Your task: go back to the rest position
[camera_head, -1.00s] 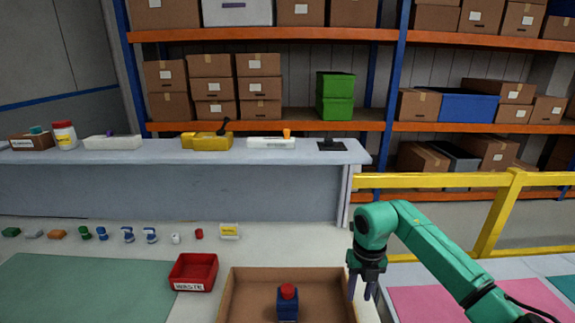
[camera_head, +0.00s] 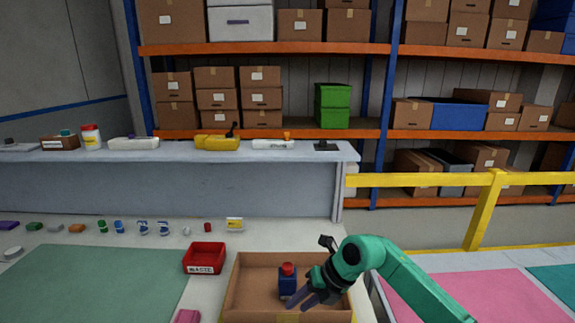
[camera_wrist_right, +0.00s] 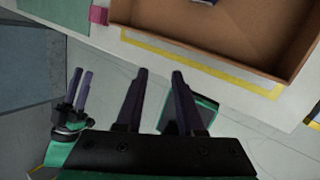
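My right gripper (camera_head: 302,298) is in front of the cardboard box's right half in the head view. In the right wrist view its two dark fingers (camera_wrist_right: 158,73) stand apart with nothing between them, and the box (camera_wrist_right: 215,55) lies beyond their tips. In the head view the box (camera_head: 245,285) holds a blue item with a red top (camera_head: 288,283), just left of the gripper and apart from its grip. My left gripper (camera_wrist_right: 81,85) shows small at the left of the right wrist view; its finger gap is unclear. It is not visible in the head view.
A red bin (camera_head: 205,257) stands left of the box. A pink block (camera_head: 187,316) lies near the front edge. Several small parts line the table's back, left of a yellow-labelled item (camera_head: 235,224). A yellow rail (camera_head: 420,180) stands behind the right arm. The green mat (camera_head: 90,285) is clear.

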